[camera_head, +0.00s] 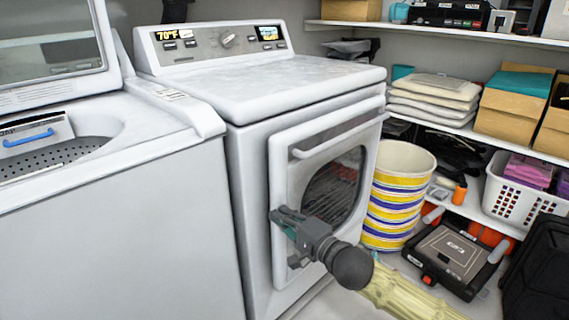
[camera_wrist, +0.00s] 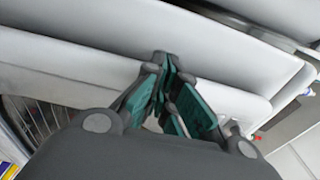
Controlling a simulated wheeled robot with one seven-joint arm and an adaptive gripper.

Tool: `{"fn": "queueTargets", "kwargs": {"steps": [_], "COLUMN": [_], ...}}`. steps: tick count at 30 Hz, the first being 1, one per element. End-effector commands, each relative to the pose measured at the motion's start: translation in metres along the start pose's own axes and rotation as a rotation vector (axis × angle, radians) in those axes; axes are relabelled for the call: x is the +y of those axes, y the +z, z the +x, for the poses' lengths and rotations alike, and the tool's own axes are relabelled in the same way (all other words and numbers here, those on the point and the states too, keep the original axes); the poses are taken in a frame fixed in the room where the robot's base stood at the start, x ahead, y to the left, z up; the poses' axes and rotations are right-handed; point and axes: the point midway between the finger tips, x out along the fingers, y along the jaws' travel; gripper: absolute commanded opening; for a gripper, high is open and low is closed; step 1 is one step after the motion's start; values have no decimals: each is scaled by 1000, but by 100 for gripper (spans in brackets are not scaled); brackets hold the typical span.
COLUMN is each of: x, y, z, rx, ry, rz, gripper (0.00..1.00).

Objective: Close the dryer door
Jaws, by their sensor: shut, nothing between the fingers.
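The white dryer (camera_head: 255,150) stands in the middle of the head view. Its door (camera_head: 283,180) has a white frame, a bar handle along the top and a rounded dark window. The door stands close to the dryer front; I cannot tell how wide any gap is. My gripper (camera_head: 282,215) is at the door's left edge, below the handle, with its fingers pointing left. In the wrist view, my gripper's teal-padded fingers (camera_wrist: 163,62) come together at the tips, empty, by a white panel edge. Whether they touch it is unclear.
A white washer (camera_head: 110,230) with its lid raised stands left of the dryer. A striped bucket (camera_head: 400,195) stands close right of the door, and a black case (camera_head: 455,258) lies on the floor. Shelves (camera_head: 460,125) with boxes and a laundry basket (camera_head: 515,195) line the right side.

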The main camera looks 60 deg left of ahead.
Motion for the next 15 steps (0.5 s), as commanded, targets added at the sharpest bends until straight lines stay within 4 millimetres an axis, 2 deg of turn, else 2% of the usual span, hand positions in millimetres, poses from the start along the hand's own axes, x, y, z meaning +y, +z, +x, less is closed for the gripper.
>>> {"fn": "queueTargets", "kwargs": {"steps": [1, 8, 15], "x": [-6, -5, -4], "y": [0, 3, 47], "z": [-2, -36, -50], "rx": [0, -7, -12], "ry": [-4, -5, -5], "rz": [-3, -2, 2], "gripper": [0, 0, 0]}}
